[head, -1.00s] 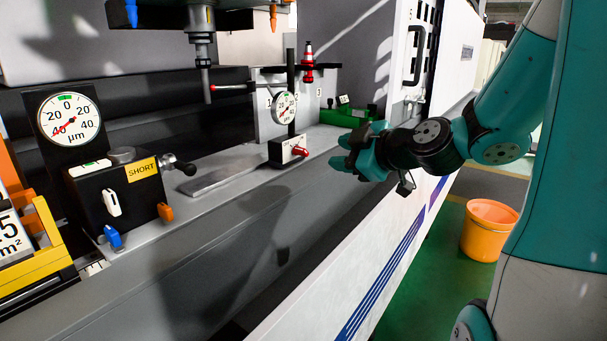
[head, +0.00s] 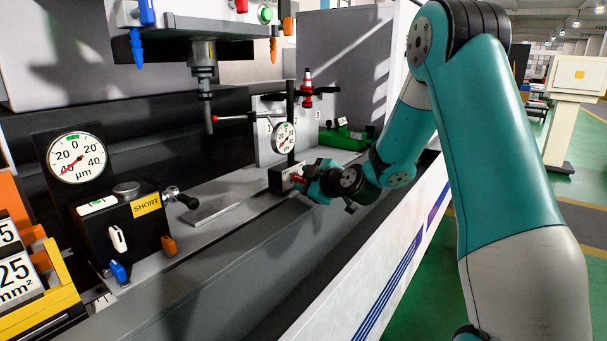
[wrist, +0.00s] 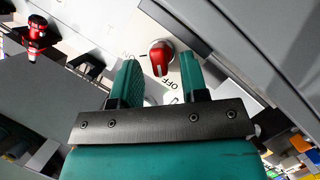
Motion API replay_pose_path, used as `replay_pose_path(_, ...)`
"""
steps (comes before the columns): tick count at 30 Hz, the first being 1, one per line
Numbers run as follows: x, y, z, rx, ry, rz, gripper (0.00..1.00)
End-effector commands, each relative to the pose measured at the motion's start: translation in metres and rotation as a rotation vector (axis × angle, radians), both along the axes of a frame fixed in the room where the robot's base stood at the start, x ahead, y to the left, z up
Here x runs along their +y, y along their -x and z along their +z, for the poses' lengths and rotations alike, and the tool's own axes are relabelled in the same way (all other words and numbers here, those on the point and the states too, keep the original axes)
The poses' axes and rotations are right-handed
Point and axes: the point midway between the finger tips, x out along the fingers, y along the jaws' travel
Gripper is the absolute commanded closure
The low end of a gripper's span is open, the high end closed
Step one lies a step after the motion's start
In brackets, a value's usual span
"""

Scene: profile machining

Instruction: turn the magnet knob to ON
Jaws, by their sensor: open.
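The red magnet knob (wrist: 160,57) is on the pale face of the magnet base (head: 280,179), with OFF and ON lettering beside it. In the wrist view the knob's narrow end points down the picture, nearer OFF than ON. My gripper (wrist: 160,72) is open, one finger on each side of the knob's near end; I cannot tell whether either touches it. In the head view my gripper (head: 309,178) is right at the front of the base and hides part of the knob.
A dial gauge (head: 284,138) and its post rise above the base. A green block (head: 345,138) sits behind my gripper. A black SHORT box (head: 125,225) stands left on the ledge. The machine's white panel runs along the front.

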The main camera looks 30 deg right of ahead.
Motion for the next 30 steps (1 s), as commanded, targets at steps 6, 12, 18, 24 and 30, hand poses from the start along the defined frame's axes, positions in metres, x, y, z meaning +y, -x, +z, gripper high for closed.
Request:
replay_pose_path(6, 0.0009, -0.0139, -0.0041, 0.0, -0.001, 0.0, 0.6)
replay_pose_path(12, 0.0007, -0.0145, -0.0047, 0.001, 0.0, -0.001, 0.6)
replay_pose_path(18, 0.0005, -0.0143, -0.0045, 0.001, -0.001, -0.001, 0.94)
replay_pose_path(24, 0.0005, -0.0142, -0.0046, 0.002, -0.005, -0.001, 0.99)
replay_pose_path(30, 0.0001, -0.0145, -0.0044, 0.018, -0.051, 0.0, 0.99)
